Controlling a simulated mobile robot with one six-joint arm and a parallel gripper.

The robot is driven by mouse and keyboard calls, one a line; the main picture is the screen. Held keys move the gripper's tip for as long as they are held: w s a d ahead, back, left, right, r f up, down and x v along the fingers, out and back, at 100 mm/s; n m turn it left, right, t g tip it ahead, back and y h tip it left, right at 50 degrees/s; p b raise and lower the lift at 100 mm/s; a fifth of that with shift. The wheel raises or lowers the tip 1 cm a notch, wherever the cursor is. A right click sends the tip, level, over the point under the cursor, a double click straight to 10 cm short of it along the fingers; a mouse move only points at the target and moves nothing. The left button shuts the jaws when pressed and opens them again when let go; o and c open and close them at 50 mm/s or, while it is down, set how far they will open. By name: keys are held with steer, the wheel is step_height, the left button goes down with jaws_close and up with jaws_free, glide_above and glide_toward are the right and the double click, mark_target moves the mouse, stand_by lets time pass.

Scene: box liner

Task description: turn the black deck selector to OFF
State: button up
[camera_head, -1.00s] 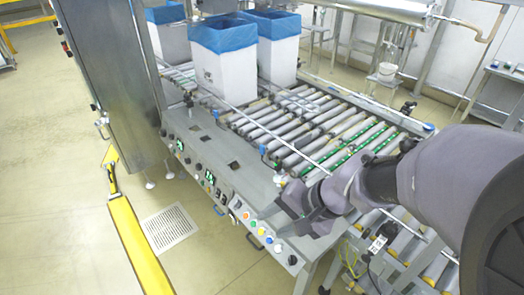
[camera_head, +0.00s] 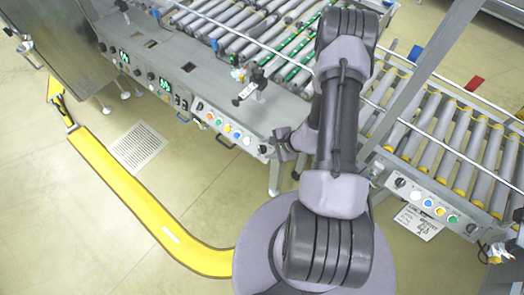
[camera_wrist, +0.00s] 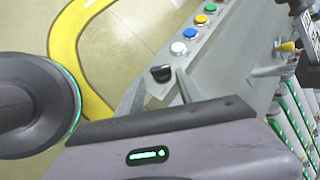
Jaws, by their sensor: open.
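The black deck selector (camera_wrist: 161,74) is a small black knob at the end of a grey control panel, beside a row of coloured buttons. In the wrist view it appears between the two fingertips of my gripper (camera_wrist: 160,78), which is open. Contact with the knob cannot be told. In the head view the selector (camera_head: 263,149) is at the panel's right end, just left of my gripper (camera_head: 279,146). The knob's exact pointing and its labels are too small to read.
White, blue, yellow and green buttons (camera_wrist: 190,33) line the panel near the selector. A second panel (camera_head: 430,203) with black knobs and buttons stands at the right. Roller conveyors (camera_head: 255,30) lie behind. A curved yellow rail (camera_head: 150,205) runs along the floor at the left.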

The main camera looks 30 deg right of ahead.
mark_target(261, 150)
steer(key=b+x, duration=0.1)
steer(key=x, duration=0.4)
steer(key=shift+w, duration=0.1)
steer(key=shift+c, duration=0.4)
jaws_close()
steer(key=shift+f+b, duration=0.1)
steer(key=shift+b, duration=0.2)
